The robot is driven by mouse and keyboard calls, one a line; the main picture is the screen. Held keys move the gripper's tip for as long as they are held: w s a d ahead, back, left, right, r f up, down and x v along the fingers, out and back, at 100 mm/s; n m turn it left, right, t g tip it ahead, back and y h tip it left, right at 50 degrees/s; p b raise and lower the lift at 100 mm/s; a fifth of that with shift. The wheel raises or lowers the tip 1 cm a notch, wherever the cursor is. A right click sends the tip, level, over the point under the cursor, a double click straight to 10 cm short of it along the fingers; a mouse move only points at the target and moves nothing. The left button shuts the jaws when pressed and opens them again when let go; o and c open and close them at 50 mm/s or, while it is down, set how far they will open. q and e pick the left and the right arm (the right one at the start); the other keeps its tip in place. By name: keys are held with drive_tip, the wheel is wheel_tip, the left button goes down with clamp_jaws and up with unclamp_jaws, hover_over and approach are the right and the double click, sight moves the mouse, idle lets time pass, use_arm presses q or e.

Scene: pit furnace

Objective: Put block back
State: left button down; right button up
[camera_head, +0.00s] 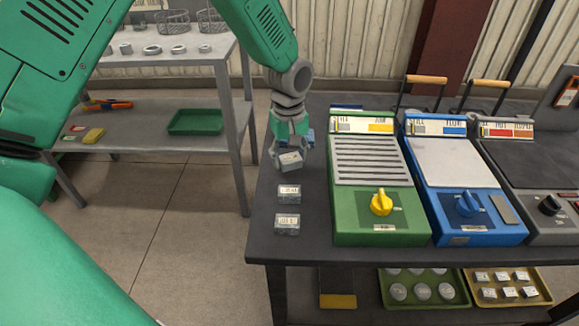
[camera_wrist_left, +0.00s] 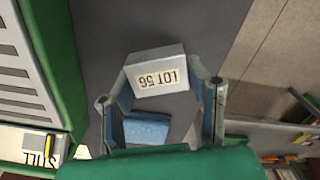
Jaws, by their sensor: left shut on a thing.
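My left gripper (camera_head: 290,148) is over the left part of the dark table (camera_head: 290,254), shut on a grey metal block (camera_head: 291,160). In the left wrist view the block (camera_wrist_left: 156,73) sits between the fingers of the gripper (camera_wrist_left: 160,95), and its label reads LOT 56. Two similar labelled blocks, one farther (camera_head: 288,193) and one nearer (camera_head: 287,224), lie on the table in a row in front of the held block. I cannot tell whether the held block touches the table. A blue piece (camera_wrist_left: 146,131) shows below the block in the wrist view. My right gripper is not in view.
A green unit (camera_head: 377,215), a blue unit (camera_head: 467,211) and a dark grey unit (camera_head: 537,166) stand right of the blocks. Trays with round pucks (camera_head: 423,291) and blocks (camera_head: 507,288) lie on the lower shelf. A grey rack (camera_head: 150,125) stands at left.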

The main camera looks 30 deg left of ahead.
use_arm(q)
drive_tip(key=shift+a+f, duration=0.2)
drive_tip(key=shift+f, duration=1.05)
drive_tip(key=shift+d+r, duration=0.1)
drive_tip(key=shift+d, duration=0.1)
drive_tip(key=shift+d, duration=0.1)
drive_tip(key=c, duration=0.8)
unclamp_jaws()
drive_tip(key=shift+d, duration=0.1)
drive_tip(key=shift+c, duration=0.2)
drive_tip(key=shift+a, duration=0.2)
